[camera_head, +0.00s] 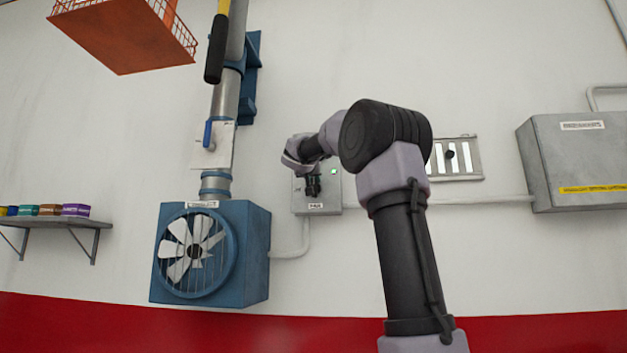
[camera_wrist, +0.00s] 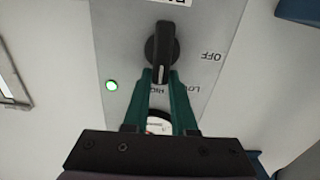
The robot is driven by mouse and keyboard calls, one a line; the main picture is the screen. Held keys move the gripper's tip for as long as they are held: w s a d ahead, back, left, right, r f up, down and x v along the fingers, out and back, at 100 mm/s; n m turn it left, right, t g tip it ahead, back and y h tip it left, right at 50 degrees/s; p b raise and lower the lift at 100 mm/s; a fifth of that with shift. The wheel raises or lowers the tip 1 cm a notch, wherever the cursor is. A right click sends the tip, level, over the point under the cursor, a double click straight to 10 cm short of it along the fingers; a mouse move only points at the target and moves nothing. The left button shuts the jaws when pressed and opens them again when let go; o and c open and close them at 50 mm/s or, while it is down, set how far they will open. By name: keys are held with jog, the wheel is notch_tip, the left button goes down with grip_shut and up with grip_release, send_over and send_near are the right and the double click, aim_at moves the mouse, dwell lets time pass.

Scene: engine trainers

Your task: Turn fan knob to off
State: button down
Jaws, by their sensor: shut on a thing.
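The fan control box (camera_head: 328,204) is a grey panel on the wall, to the right of the blue fan (camera_head: 236,250). My gripper (camera_head: 313,186) is in front of it. In the wrist view, the black fan knob (camera_wrist: 161,52) sits on the panel (camera_wrist: 118,45), with its end between the green fingertips of my gripper (camera_wrist: 161,76), which is shut on it. The knob's bar lies about along the fingers, towards a partly hidden label. The labels OFF and LOW read to the right of the knob. A green light (camera_wrist: 112,86) glows to the left.
A vented wall plate (camera_head: 462,158) and a grey box (camera_head: 575,160) are to the right. A shelf with small coloured boxes (camera_head: 45,222) is at the left. An orange basket (camera_head: 125,40) hangs above. A pipe with a blue-handled valve (camera_head: 208,136) rises from the fan.

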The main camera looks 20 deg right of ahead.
jog(key=shift+w+a+f+n, duration=0.25)
jog(key=shift+a+f+n, duration=0.2)
jog(key=shift+n, duration=2.45)
jog(key=shift+w+a+f+n, duration=0.3)
jog(key=shift+f+n, duration=0.25)
jog(key=shift+n, duration=2.35)
jog(key=shift+w+a+f+n, duration=0.25)
jog(key=shift+a+f+n, duration=0.2)
jog(key=shift+n, duration=2.45)
jog(key=shift+f, duration=0.15)
jog(key=c, duration=0.7)
grip_release()
jog(key=v, duration=1)
jog(key=shift+s+a, duration=0.25)
jog(key=shift+s, duration=0.1)
